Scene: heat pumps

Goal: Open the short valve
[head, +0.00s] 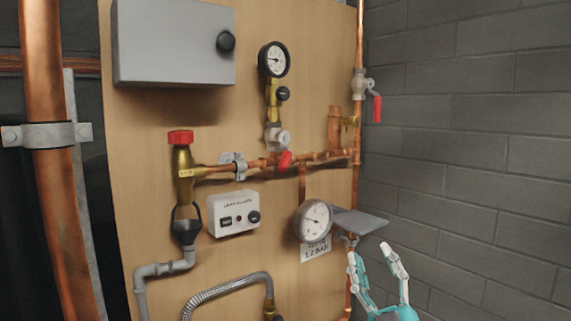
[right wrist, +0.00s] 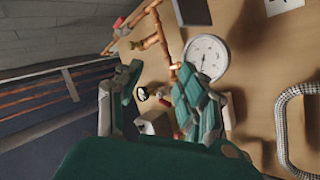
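Two red-handled valves show in the head view. One with a hanging red lever (head: 377,108) sits on the vertical copper pipe at the upper right. The other has a small red handle (head: 285,161) on the horizontal copper pipe mid-board. Metal fittings (head: 347,240) show under a grey plate; I cannot tell which valve is the short one. My right gripper (head: 371,250) is open and empty, low at the right near the vertical pipe. In the right wrist view its fingers (right wrist: 157,75) stand apart, with pipe fittings and a red part (right wrist: 178,135) beyond, partly hidden. My left gripper is not in view.
A lower pressure gauge (head: 314,220) and the grey plate (head: 360,222) stand close to my right gripper. A braided hose (head: 228,286) curves below. A grey box (head: 173,44) and an upper gauge (head: 273,60) are higher. The block wall (head: 480,150) bounds the right side.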

